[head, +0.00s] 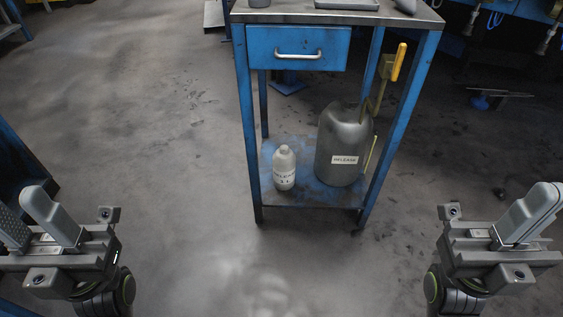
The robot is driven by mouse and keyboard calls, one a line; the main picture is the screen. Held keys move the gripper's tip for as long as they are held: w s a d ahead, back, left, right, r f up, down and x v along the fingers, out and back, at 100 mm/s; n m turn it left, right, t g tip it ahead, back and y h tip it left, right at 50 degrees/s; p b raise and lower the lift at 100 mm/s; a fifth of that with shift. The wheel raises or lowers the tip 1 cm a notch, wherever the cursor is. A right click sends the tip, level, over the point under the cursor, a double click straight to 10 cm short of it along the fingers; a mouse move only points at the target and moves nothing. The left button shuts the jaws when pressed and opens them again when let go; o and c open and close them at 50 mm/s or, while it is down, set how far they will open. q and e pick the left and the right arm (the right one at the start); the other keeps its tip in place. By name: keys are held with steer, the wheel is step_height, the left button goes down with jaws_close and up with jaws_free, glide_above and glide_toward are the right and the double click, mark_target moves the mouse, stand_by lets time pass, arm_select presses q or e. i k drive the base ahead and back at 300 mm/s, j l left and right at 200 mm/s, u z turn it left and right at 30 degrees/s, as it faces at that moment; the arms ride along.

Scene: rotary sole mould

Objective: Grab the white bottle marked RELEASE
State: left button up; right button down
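A small white bottle (284,169) stands upright on the lower shelf of a blue cart, left of centre. It has dark lettering on its front, too small to read fully. My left gripper (32,222) is at the lower left, open and empty, well away from the bottle. My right gripper (535,215) is at the lower right, partly cut by the picture edge; it looks open and empty, also far from the bottle.
A large grey jug (338,140) with a RELEASE label stands right of the bottle on the shelf (310,196). The blue cart (243,110) has legs and a drawer (297,48) above. A yellow-handled tool (398,62) is at its right. The floor in front is clear.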

mark_target(284, 158)
steer(key=i+l+u, duration=0.1)
steer(key=l+u, duration=0.35)
steer(key=i+l+u, duration=0.1)
steer(key=l+u, duration=0.2)
steer(key=u, duration=0.15)
steer(key=i+l+u, duration=0.2)
steer(key=l, duration=1.2)
steer(key=l+u, duration=0.2)
steer(key=l, duration=1.2)
steer(key=i+l, duration=0.15)
steer(key=l, duration=0.2)
